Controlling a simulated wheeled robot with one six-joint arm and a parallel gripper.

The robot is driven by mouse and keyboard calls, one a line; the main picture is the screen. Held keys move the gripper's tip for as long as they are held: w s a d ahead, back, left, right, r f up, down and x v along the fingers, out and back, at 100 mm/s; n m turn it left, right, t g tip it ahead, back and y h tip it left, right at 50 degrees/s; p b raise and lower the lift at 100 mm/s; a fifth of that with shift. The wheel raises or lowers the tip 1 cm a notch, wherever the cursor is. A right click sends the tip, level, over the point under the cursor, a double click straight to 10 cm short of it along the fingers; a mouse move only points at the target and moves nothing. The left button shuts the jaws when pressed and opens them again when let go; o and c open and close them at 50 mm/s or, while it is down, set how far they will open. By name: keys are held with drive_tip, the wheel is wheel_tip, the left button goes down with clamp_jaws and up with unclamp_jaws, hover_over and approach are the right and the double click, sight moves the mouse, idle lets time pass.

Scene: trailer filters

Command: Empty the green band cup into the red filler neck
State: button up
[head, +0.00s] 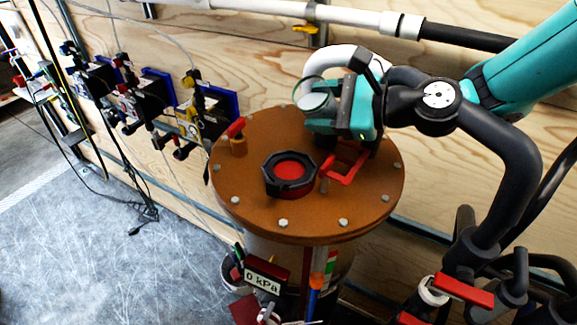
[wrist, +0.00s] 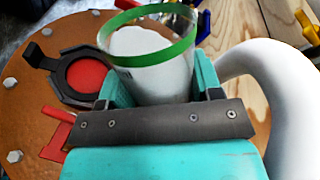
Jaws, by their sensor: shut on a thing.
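My gripper (head: 334,112) is shut on the green band cup (head: 313,96), a clear cup holding something white. In the wrist view the cup (wrist: 160,78) sits between the teal fingers of my gripper (wrist: 152,85), with its green band near the rim. The cup looks slightly tilted, above the brown round lid. The red filler neck (head: 290,171) has a black collar and a red inside, and it lies in front and to the left of the cup.
The brown lid (head: 305,222) has bolts around its edge. A red valve handle (head: 346,166) and a small red-topped fitting (head: 237,133) flank the neck. A white pipe (wrist: 285,90) curves close on the right in the wrist view.

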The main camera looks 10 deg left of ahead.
drive_tip(key=shift+f+n+t+h+b, duration=0.35)
drive_tip(key=shift+n+h+b, duration=0.1)
drive_tip(key=shift+n+b, duration=0.45)
drive_tip(key=shift+f+n+t+h+b, duration=0.2)
drive_tip(key=shift+n+t+h+b, duration=0.2)
drive_tip(key=shift+n+b, duration=0.5)
idle(1.9)
drive_tip(key=shift+r+n+h, duration=0.4)
drive_tip(key=shift+n+h, duration=0.05)
drive_tip(key=shift+n, duration=0.05)
idle(1.2)
drive_tip(key=shift+s+a+r+n+t+h, duration=0.3)
drive_tip(key=shift+s+r+n+t, duration=0.1)
drive_tip(key=shift+s+n+t, duration=0.15)
idle(1.1)
drive_tip(key=shift+f+n+b, duration=0.2)
drive_tip(key=shift+n+b, duration=0.05)
drive_tip(key=shift+b, duration=0.2)
idle(0.5)
